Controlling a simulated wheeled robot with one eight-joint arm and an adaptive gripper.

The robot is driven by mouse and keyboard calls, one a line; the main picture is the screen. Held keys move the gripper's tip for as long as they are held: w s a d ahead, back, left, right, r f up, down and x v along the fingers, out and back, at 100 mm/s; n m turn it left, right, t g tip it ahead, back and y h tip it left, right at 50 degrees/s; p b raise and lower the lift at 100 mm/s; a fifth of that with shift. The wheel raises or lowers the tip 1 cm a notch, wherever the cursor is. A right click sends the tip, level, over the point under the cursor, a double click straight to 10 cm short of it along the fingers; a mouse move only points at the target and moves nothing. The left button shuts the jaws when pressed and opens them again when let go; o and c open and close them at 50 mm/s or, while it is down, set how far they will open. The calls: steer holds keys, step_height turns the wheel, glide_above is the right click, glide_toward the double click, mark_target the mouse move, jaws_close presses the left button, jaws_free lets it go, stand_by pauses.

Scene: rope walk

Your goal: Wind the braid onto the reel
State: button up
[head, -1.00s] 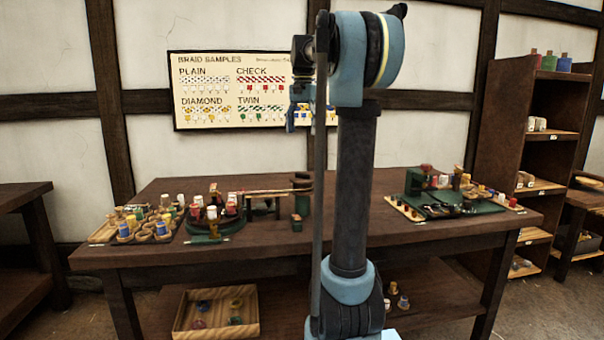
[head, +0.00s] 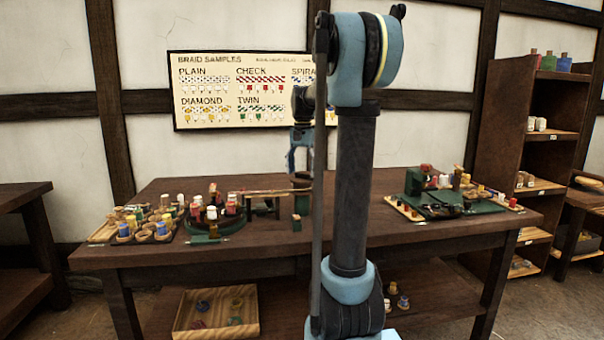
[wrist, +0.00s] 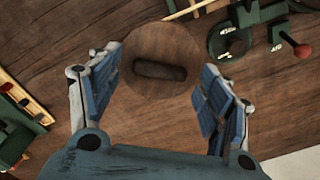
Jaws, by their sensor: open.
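A round wooden disc with a dark raised bar, apparently the top of the reel, lies between my fingers in the wrist view (wrist: 160,45). In the head view the reel area (head: 299,181) is partly hidden by my gripper and arm. My gripper (wrist: 158,92) is open and empty, pointing down above the disc; its blue finger pads stand apart on either side. In the head view my gripper (head: 299,160) is just above the reel. A pale strand that looks like the braid (head: 262,192) runs from the green braiding stand (head: 212,222) toward the reel.
A bobbin rack (head: 150,228) stands left of the braiding stand. A green mat with tools (head: 445,207) lies on the table's right part. A red-knobbed lever (wrist: 301,50) shows at the wrist view's upper right. The table's front middle (head: 265,240) is clear.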

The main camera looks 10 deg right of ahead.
steer(key=shift+f, duration=0.3)
steer(key=c, duration=1)
steer(key=shift+c, duration=0.2)
